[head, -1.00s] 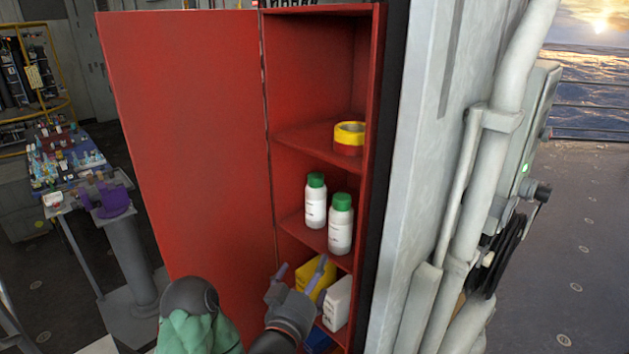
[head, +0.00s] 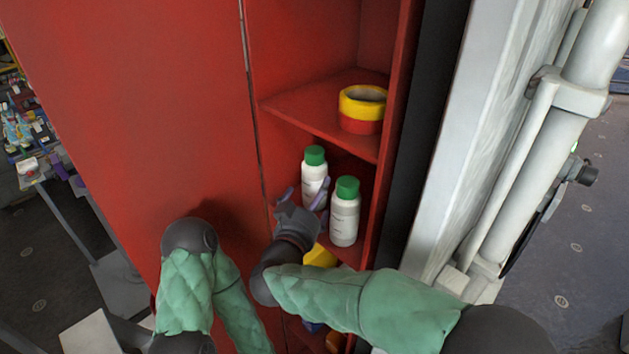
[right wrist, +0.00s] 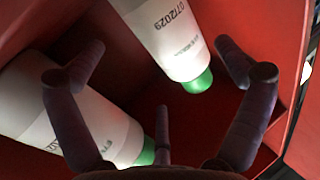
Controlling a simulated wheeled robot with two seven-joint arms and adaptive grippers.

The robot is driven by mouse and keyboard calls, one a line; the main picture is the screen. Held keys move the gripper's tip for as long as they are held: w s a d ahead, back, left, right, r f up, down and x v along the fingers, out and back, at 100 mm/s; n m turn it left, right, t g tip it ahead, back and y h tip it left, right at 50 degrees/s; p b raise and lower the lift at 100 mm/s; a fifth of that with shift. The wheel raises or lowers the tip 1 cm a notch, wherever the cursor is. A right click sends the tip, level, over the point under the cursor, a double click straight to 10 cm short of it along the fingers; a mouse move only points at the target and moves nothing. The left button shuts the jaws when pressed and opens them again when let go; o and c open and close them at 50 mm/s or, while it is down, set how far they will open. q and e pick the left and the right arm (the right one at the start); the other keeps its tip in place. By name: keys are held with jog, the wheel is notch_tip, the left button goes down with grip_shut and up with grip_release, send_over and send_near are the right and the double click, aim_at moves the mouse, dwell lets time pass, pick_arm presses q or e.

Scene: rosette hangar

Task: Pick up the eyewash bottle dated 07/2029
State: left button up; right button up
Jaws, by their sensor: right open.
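Two white bottles with green caps stand upright on a shelf of the red cabinet. The left bottle (head: 314,172) is behind my right gripper (head: 305,192), which is open in front of it. In the right wrist view this bottle (right wrist: 165,38) reads 07/2029 and appears cap-down, ahead between the spread fingers and apart from them. The right bottle (head: 344,215) stands just beside the gripper. It also shows at the left of the right wrist view (right wrist: 45,95), its date partly hidden by a finger. My left gripper is not in view.
A yellow and red tape roll (head: 362,108) sits on the shelf above. A yellow item (head: 320,257) shows below the bottles. The open red door (head: 130,110) stands left, and the cabinet's side wall is close on the right.

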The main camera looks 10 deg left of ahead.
aim_at(316, 185)
jog(key=w, duration=0.5)
jog(key=shift+d+r, duration=0.1)
jog(key=shift+r, duration=0.2)
jog(key=c, duration=1.4)
